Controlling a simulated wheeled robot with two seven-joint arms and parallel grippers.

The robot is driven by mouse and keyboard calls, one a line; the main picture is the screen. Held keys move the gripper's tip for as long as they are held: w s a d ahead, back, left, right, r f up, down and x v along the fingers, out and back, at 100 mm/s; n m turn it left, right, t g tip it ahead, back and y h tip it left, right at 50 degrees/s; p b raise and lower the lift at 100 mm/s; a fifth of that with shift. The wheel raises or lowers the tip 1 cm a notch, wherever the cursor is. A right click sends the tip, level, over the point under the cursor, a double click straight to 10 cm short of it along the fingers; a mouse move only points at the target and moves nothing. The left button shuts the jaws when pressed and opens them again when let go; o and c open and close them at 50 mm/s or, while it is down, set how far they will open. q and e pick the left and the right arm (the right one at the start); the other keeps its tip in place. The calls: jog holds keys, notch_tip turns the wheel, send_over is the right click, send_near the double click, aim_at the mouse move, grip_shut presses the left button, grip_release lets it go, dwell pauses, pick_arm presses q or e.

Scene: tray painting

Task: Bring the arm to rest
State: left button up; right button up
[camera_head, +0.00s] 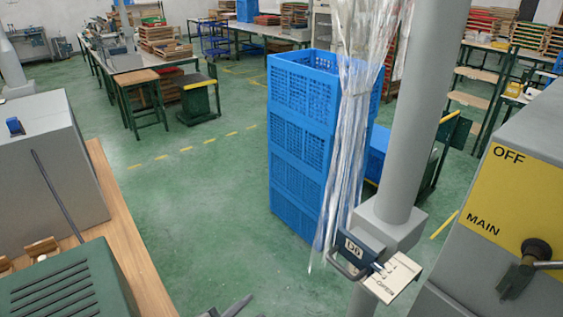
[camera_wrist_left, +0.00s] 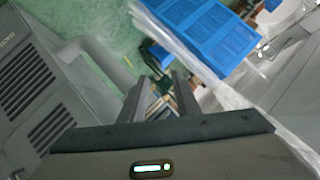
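My left gripper (camera_wrist_left: 160,86) shows in the left wrist view with its two dark fingers apart and nothing between them. In the head view only dark tips that look like this gripper (camera_head: 238,306) show at the bottom edge, over the green floor and right of the green vented machine. The rest of that arm is out of the head view.
Blue crates (camera_head: 300,125) are stacked mid-picture beside a clear plastic curtain (camera_head: 357,120). A yellow OFF/MAIN panel (camera_head: 520,205) stands right. The green vented machine (camera_head: 65,285) and wooden bench (camera_head: 118,225) are left.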

pick_arm(q)
jog(key=s+a+f+n+g+y, duration=0.35)
jog(key=s+a+f+n, duration=0.25)
jog(key=s+a+f, duration=0.3)
jog(key=s+a+f+n+g+y, duration=0.2)
jog(key=s+a+f+n+g, duration=0.35)
jog(key=s, duration=0.65)
notch_tip(320, 180, down, 38)
jog(key=b, duration=0.7)
jog(key=s+a+f+b, duration=0.2)
jog(key=s+f+b, duration=0.1)
jog(key=s+f, duration=0.6)
jog(key=s+a+f+g+b, duration=0.1)
jog(key=s+a+f+b, duration=0.1)
jog(key=s+f, duration=0.7)
jog(key=shift+s+f+b, duration=0.3)
jog(key=shift+f+b, duration=0.5)
jog(key=shift+f, duration=1.7)
jog(key=shift+a+f, duration=0.1)
